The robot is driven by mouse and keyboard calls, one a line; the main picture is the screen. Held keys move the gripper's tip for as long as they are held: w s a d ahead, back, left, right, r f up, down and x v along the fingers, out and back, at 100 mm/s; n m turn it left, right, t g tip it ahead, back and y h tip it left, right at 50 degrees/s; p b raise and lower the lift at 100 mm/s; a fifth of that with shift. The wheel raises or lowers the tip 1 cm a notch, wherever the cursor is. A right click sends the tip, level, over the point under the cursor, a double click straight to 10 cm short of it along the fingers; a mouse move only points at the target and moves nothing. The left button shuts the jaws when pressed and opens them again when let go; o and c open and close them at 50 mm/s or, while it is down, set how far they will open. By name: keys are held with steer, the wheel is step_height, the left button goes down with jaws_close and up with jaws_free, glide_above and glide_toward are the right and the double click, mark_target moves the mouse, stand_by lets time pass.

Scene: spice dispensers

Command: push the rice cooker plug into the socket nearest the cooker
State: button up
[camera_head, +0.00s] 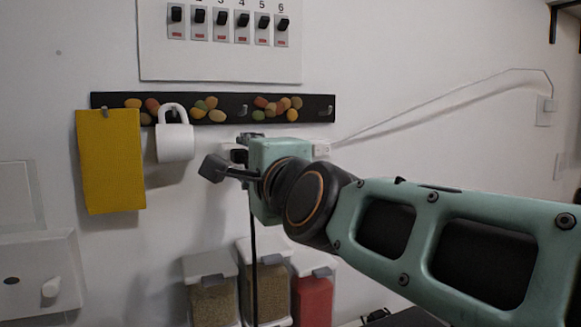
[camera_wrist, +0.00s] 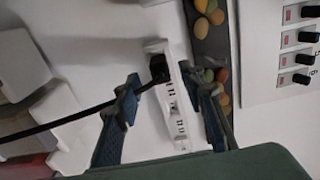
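A white power strip (camera_wrist: 173,110) is fixed to the wall, and its right end (camera_head: 322,149) shows past my gripper in the head view. A black plug (camera_wrist: 158,68) sits at the strip's top-end socket in the wrist view; how deeply it is seated I cannot tell. Its black cord (camera_wrist: 85,113) runs left in that view and hangs down the wall in the head view (camera_head: 254,265). My gripper (camera_wrist: 161,77) is open, with its fingers apart on either side of the strip near the plug. It also shows in the head view (camera_head: 228,156). The rice cooker is not in view.
A dark hook rail (camera_head: 225,108) above the strip holds a yellow cloth (camera_head: 110,165) and a white mug (camera_head: 175,141). A switch panel (camera_head: 220,55) is higher up. Food dispensers (camera_head: 212,285) stand below. A white cord runs to a wall outlet (camera_head: 545,108).

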steer(key=v, duration=0.8)
steer(key=s+d+f+n+g+h, duration=0.15)
steer(key=d+f+n, duration=0.25)
steer(key=f, duration=0.5)
steer(key=d+f+n+g+h, duration=0.2)
steer(key=d+f+n+g, duration=0.15)
steer(key=f, duration=0.55)
steer(key=s+d+f+n+g+h, duration=0.45)
steer(key=s+d+f, duration=0.35)
steer(key=d+f, duration=0.4)
step_height(320, 180, up, 15)
steer(key=s+g+p, duration=0.1)
steer(key=s+p, duration=0.1)
steer(key=p, duration=1.5)
steer(key=shift+n, duration=0.4)
steer(key=shift+f, duration=0.1)
steer(key=shift+c, duration=0.5)
